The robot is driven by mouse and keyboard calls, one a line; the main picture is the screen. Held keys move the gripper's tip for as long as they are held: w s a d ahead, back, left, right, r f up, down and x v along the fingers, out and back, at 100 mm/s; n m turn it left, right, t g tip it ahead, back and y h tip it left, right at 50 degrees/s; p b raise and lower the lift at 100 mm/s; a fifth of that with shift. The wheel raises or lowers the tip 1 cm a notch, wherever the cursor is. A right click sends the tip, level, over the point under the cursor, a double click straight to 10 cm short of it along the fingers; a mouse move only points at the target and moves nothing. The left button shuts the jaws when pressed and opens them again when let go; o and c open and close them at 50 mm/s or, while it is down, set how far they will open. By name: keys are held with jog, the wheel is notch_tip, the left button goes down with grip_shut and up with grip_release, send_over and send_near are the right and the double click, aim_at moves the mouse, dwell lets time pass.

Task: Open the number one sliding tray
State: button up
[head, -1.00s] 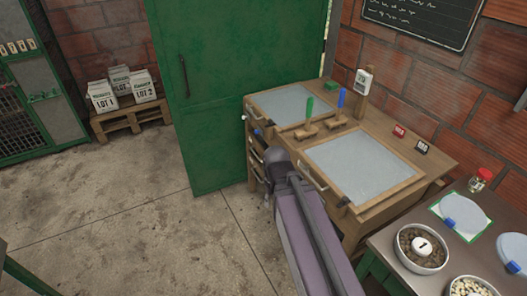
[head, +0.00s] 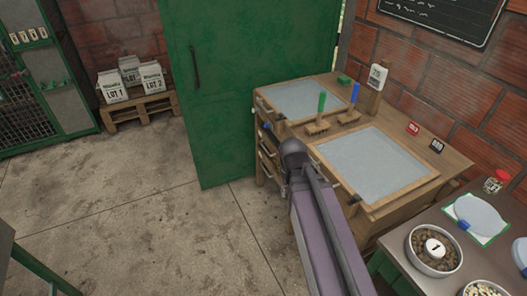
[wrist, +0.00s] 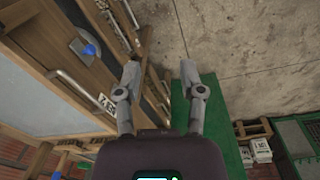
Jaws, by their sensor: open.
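A wooden bench (head: 398,198) carries two sliding trays with pale grey sheets. The nearer tray (head: 362,163) is on the right and the farther tray (head: 303,101) is behind it. Both look pushed in. Metal bar handles sit along the front; one handle (wrist: 85,95) is left of my gripper in the wrist view. A small white label (wrist: 104,102) there is tilted and hard to read, so I cannot tell which tray is number one. My gripper (wrist: 160,72) is open and empty, its fingers beside the bench front, apart from the handle. My arm hides part of that front in the head view.
A green door (head: 247,85) stands close behind the bench. A side table (head: 400,254) with bowls stands at the lower right. Bags on a pallet (head: 140,105) stand at the back left. The concrete floor (head: 120,220) left of the bench is clear.

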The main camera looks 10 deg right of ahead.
jog(key=w+d+f+t+h+b, duration=0.1)
jog(key=w+d+f+h+b, duration=0.15)
jog(key=w+f+b, duration=0.9)
jog(key=n+t+h+b, duration=0.7)
jog(key=t+h+b, duration=0.2)
jog(key=b, duration=2.6)
send_near(264, 148)
jog(key=f+v, duration=0.1)
jog(key=v, duration=0.2)
jog(key=shift+s+a+r, duration=0.1)
jog(key=shift+a+r, duration=0.05)
jog(key=shift+r, duration=0.1)
jog(key=shift+b+x, duration=1.25)
jog(key=shift+x, duration=5.65)
jog(key=shift+r, duration=0.1)
